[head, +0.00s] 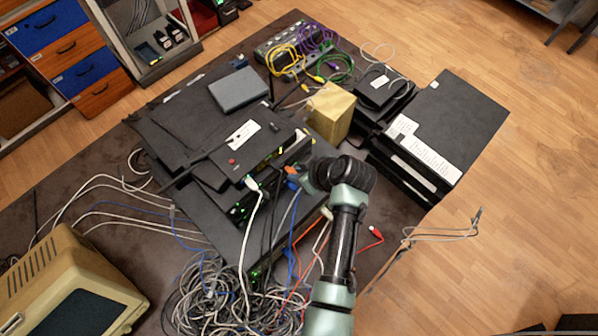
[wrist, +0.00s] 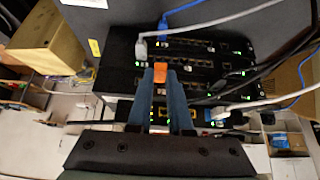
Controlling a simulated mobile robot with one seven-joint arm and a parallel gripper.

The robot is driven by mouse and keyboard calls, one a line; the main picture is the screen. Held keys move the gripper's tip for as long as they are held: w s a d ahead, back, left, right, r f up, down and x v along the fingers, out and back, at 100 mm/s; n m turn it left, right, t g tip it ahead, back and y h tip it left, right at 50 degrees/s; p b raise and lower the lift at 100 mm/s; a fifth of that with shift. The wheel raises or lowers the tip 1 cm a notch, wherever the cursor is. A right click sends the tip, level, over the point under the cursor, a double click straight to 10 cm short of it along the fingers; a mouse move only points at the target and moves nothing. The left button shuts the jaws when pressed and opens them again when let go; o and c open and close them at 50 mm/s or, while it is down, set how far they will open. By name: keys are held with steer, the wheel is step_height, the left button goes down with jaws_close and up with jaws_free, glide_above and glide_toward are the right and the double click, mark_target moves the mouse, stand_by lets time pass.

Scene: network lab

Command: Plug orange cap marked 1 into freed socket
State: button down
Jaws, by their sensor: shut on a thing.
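My gripper (wrist: 161,86) is shut on the small orange cap (wrist: 160,73), which sits between its fingertips in the wrist view. The cap is held in front of the black network switches (wrist: 205,72), close to their rows of ports. I cannot tell whether it touches a socket, and the mark on it is not readable. The freed socket cannot be told from the other ports; the fingers and cap cover part of the panel. In the head view the orange cap (head: 291,170) shows at the stack's front, beside the end of my arm.
White and blue cables (head: 255,215) hang from the stack's front, with black ones beside them. A tangle of grey cables (head: 215,295) lies below. A yellowish box (head: 331,114) stands behind my gripper. Black boxes (head: 440,125) stand to the right. A beige monitor (head: 65,280) is lower left.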

steer(key=shift+w+a+b, duration=0.4)
steer(key=shift+w+a, duration=0.15)
stand_by(1.4)
steer(key=c, duration=0.8)
jaws_free()
steer(key=shift+o, duration=0.2)
steer(key=b+v, duration=0.3)
steer(key=v, duration=1)
